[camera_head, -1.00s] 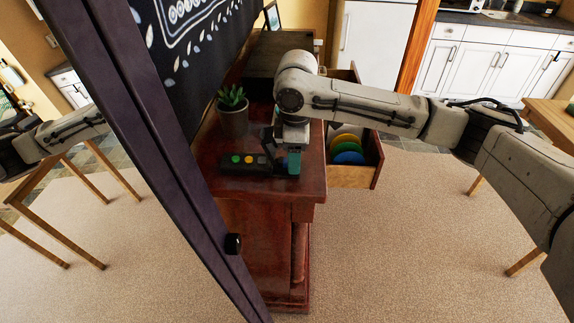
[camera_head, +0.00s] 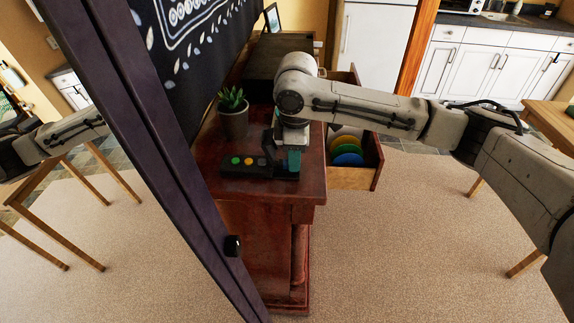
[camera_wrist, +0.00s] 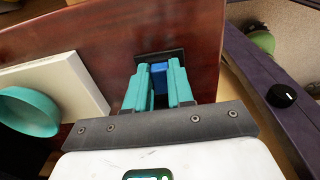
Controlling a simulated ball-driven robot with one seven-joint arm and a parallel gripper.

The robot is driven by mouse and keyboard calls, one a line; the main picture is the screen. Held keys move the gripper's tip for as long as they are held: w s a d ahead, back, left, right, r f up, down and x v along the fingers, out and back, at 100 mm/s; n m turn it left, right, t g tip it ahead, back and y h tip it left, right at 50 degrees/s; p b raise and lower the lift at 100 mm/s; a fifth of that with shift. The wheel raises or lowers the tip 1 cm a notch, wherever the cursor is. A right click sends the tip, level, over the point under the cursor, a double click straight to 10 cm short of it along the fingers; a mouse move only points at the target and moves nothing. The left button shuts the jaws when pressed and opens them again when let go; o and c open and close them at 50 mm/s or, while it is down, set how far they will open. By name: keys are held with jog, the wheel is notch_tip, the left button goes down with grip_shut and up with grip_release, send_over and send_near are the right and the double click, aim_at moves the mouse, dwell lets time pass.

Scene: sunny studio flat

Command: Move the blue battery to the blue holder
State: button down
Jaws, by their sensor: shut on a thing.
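My gripper (camera_head: 293,158) hangs over the front of the red-brown wooden cabinet, at the right end of a black strip (camera_head: 243,171). In the wrist view its teal fingers (camera_wrist: 158,88) are closed on the blue battery (camera_wrist: 159,73). Only part of the battery shows between them. A black piece (camera_wrist: 146,57) lies just beyond the fingertips, touching or very near; I cannot tell which. The strip carries round yellow and green spots. I cannot make out a blue mark on it; its right end is partly hidden by my gripper.
A potted plant (camera_head: 233,115) stands behind the strip. An open drawer (camera_head: 350,178) with coloured discs is to the right. A dark purple post (camera_head: 150,130) with a black knob (camera_head: 232,246) is at the left. The wrist view shows a teal bowl (camera_wrist: 30,111) by a white slab (camera_wrist: 82,88).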

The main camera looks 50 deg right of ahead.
jog(key=shift+r, duration=0.1)
jog(key=shift+r+p, duration=1.95)
jog(key=shift+p, duration=0.05)
jog(key=shift+s, duration=0.1)
